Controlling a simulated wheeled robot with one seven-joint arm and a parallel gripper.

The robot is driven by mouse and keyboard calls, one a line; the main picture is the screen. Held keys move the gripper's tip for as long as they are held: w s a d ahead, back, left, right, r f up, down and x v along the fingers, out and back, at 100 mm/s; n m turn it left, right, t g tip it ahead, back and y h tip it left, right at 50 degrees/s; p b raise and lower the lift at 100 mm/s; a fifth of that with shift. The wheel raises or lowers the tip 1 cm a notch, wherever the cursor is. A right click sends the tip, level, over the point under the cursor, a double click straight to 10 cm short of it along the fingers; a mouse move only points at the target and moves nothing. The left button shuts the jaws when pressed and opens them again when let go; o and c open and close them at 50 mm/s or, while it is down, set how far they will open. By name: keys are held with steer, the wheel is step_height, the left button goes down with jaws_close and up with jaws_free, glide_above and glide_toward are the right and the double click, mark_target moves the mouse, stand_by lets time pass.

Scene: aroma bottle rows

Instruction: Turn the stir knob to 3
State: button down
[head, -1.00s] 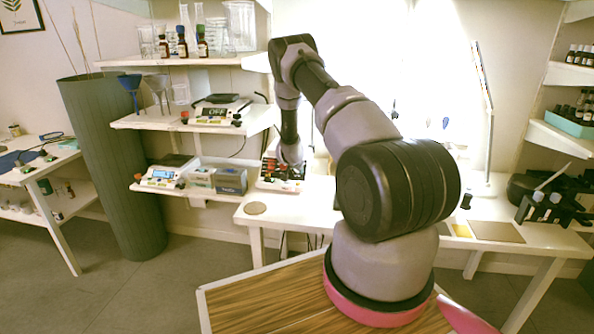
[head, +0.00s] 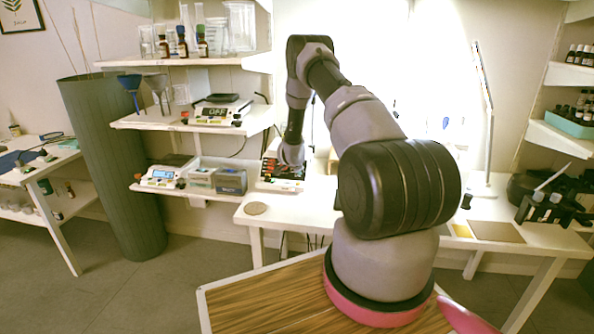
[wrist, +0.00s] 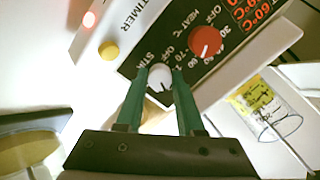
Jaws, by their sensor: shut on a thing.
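In the wrist view, my gripper (wrist: 161,73) has its two green fingers closed on the sides of a small white stir knob (wrist: 160,83). The knob sits on a dark control panel (wrist: 228,22), beside the letters "STI" and an "OFF" mark. A short dark line shows on the knob's face, but the fingers hide much of its scale, so I cannot tell which number it marks. In the head view, the device (head: 282,184) stands on the white bench's left end, and my arm hides the gripper and knob.
In the wrist view, a red heat knob (wrist: 206,42) with its own scale sits close to the stir knob. A yellow button (wrist: 108,51) and a lit red lamp (wrist: 89,19) lie toward the left. A glass beaker (wrist: 268,112) is on the right.

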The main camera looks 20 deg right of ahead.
stand_by(0.3)
steer(key=c, duration=0.5)
jaws_free()
steer(key=v, duration=1)
steer(key=shift+s+a+r, duration=0.2)
steer(key=shift+s+r, duration=0.05)
steer(key=shift+r, duration=0.1)
